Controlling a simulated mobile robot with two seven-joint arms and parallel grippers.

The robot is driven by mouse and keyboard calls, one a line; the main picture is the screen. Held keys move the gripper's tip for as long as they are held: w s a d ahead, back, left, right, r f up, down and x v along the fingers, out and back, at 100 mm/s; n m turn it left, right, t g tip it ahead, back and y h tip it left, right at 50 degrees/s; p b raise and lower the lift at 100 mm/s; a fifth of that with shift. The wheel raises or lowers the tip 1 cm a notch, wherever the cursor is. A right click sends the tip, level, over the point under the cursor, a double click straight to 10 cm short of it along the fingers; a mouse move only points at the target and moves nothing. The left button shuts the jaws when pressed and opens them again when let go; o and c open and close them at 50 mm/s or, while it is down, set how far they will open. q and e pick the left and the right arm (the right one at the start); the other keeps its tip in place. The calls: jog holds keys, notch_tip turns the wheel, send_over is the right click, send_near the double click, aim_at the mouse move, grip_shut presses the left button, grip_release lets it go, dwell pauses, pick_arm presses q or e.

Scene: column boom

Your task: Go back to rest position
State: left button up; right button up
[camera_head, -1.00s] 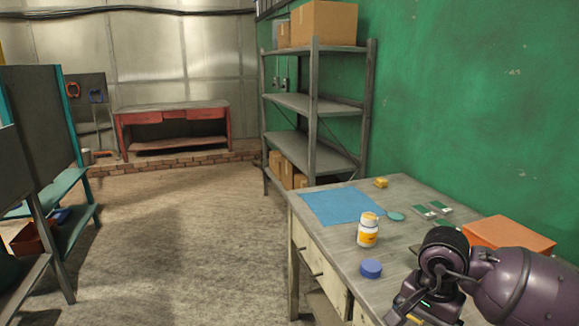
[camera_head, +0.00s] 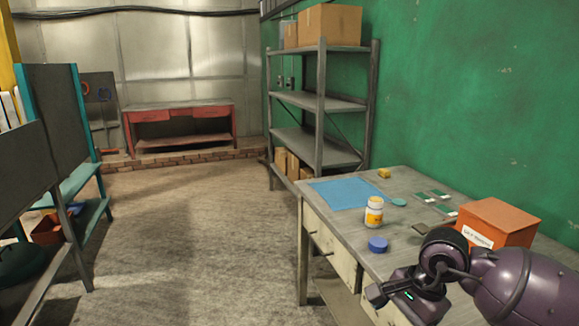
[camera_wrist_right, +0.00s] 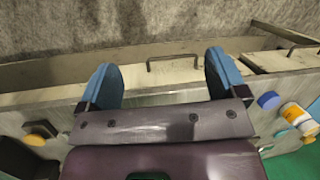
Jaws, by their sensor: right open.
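My right arm comes in from the lower right in the head view, with its wrist over the near part of the workbench (camera_head: 330,215). In the right wrist view my right gripper (camera_wrist_right: 163,85) has its two blue fingers wide apart with nothing between them. It points over the front edge of the bench, toward a drawer handle (camera_wrist_right: 172,59) and the floor. My left gripper is not in view.
On the bench are a white and yellow bottle (camera_head: 374,213), a blue cap (camera_head: 377,245), a blue mat (camera_head: 345,193), a yellow block (camera_head: 384,173) and an orange box (camera_head: 497,220). A metal shelf (camera_head: 320,95) stands behind.

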jog(key=w+a+r+m+t+y, duration=0.2)
jog(key=a+r+m+t+y, duration=0.3)
jog(key=a+r+m+y, duration=1)
jog(key=w+d+f+m+t+h, duration=0.2)
jog(key=d+f+m+t+h, duration=0.3)
jog(key=m, duration=0.8)
jog(key=w+d+f+m+t+h, duration=0.15)
jog(key=d+f+m+t, duration=0.25)
jog(key=d+m+t, duration=0.55)
jog(key=s+d+f+m+g+h, duration=0.2)
jog(key=f+m+h, duration=0.2)
jog(key=f+m, duration=0.25)
jog(key=s+d+f+m+g+h, duration=0.1)
jog(key=s+f+m+h, duration=0.1)
jog(key=f+m+h, duration=0.35)
jog(key=s+d+f+m+g+h, duration=0.1)
jog(key=s+d+f+m+g, duration=0.1)
jog(key=s+f, duration=0.7)
jog(key=s+d+f+m+g+h, duration=0.1)
jog(key=s+d+f+m+g, duration=0.2)
jog(key=s+f+m, duration=0.4)
jog(key=s+f+g, duration=0.1)
jog(key=s+f, duration=0.1)
jog(key=s, duration=0.3)
jog(key=shift+s+f, duration=0.2)
jog(key=shift+f, duration=0.15)
